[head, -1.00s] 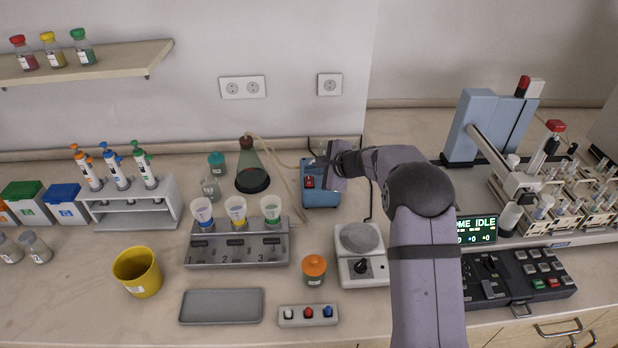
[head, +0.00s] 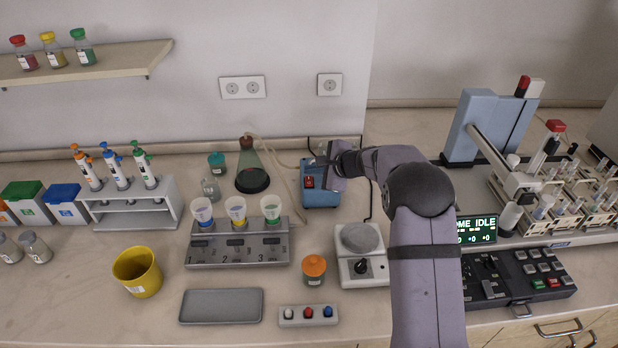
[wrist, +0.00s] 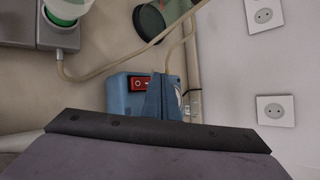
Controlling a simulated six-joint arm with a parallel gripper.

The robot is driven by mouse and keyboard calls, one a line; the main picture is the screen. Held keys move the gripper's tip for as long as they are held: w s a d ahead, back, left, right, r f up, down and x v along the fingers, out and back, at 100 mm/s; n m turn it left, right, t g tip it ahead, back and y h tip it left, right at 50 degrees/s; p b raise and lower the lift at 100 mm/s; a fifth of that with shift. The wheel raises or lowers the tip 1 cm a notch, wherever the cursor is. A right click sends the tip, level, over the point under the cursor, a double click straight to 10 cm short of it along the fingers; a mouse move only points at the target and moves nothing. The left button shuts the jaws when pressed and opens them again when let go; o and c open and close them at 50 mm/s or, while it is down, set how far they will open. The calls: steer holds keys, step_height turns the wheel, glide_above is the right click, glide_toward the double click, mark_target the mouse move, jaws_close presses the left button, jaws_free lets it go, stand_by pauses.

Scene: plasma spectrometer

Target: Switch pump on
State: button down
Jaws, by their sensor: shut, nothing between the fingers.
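The pump is a small blue box (head: 322,197) at the back of the bench, in front of the wall. Its red rocker switch (head: 309,182) is on its top left part and also shows in the wrist view (wrist: 139,84). My gripper (wrist: 165,98) is shut and empty. In the head view my gripper (head: 328,172) is over the right part of the pump. I cannot tell whether the fingertips touch it.
A stoppered flask (head: 252,172) with a hose stands left of the pump. A filter manifold (head: 238,248) with three cups and a hotplate-like device (head: 362,252) stand nearer the front. Wall sockets (head: 329,84) are behind. Bare bench lies around the yellow cup (head: 138,272).

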steer(key=shift+f, duration=0.15)
steer(key=shift+f+b, duration=0.3)
steer(key=shift+b, duration=0.25)
steer(key=shift+w+f+b, duration=0.1)
steer(key=shift+f+b, duration=0.25)
stand_by(0.5)
steer(key=shift+r, duration=0.15)
stand_by(0.3)
steer(key=shift+r+p, duration=0.45)
steer(key=shift+r, duration=0.25)
steer(key=shift+s+r+p, duration=0.25)
steer(key=shift+r+p, duration=0.5)
steer(key=shift+r, duration=0.5)
steer(key=shift+s+r+p, duration=0.25)
steer(key=shift+r+p, duration=0.5)
steer(key=shift+r, duration=0.45)
